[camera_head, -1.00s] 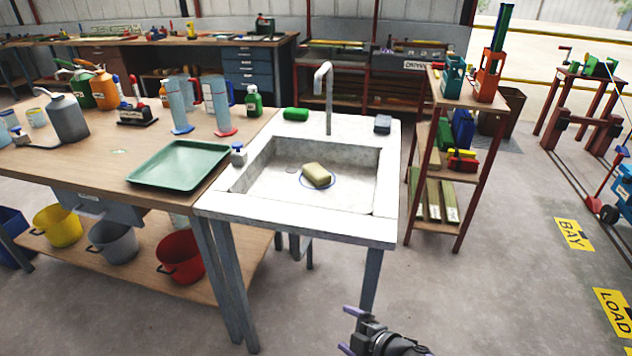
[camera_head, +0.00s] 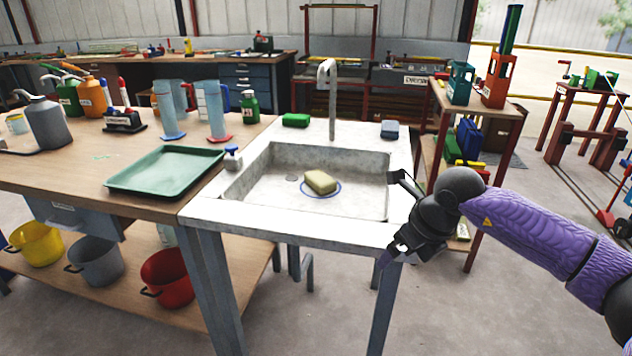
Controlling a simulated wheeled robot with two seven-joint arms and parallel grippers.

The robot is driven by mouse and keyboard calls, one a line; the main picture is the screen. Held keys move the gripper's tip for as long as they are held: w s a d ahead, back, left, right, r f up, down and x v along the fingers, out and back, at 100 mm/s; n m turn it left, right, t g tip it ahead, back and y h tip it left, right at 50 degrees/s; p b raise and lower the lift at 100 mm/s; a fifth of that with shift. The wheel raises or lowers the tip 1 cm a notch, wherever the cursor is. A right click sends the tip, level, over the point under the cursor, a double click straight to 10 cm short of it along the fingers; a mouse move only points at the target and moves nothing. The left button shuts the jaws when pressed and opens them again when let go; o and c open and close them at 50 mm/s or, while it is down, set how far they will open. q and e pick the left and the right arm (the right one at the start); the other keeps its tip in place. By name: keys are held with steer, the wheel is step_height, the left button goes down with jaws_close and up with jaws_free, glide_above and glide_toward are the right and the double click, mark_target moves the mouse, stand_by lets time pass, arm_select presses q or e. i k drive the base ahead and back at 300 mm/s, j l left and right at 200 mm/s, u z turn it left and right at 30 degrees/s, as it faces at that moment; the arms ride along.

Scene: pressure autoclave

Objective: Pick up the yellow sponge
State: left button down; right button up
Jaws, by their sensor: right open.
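The yellow sponge (camera_head: 320,182) is a pale yellow-tan block. It lies on a blue-rimmed round spot on the floor of the white sink (camera_head: 228,214). My right gripper (camera_head: 389,220) is at the right front corner of the sink unit, to the right of the sponge and apart from it. Its fingers are spread, with nothing seen between them. My left gripper is not in view.
A tall tap (camera_head: 331,100) stands behind the basin. A green block (camera_head: 296,120) and a grey-blue block (camera_head: 390,129) lie on the sink's back ledge. A soap bottle (camera_head: 233,157) and a green tray (camera_head: 168,170) are at left. A shelf rack (camera_head: 478,190) stands at right.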

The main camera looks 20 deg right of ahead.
mark_target(320, 182)
steer(key=i, duration=1.3)
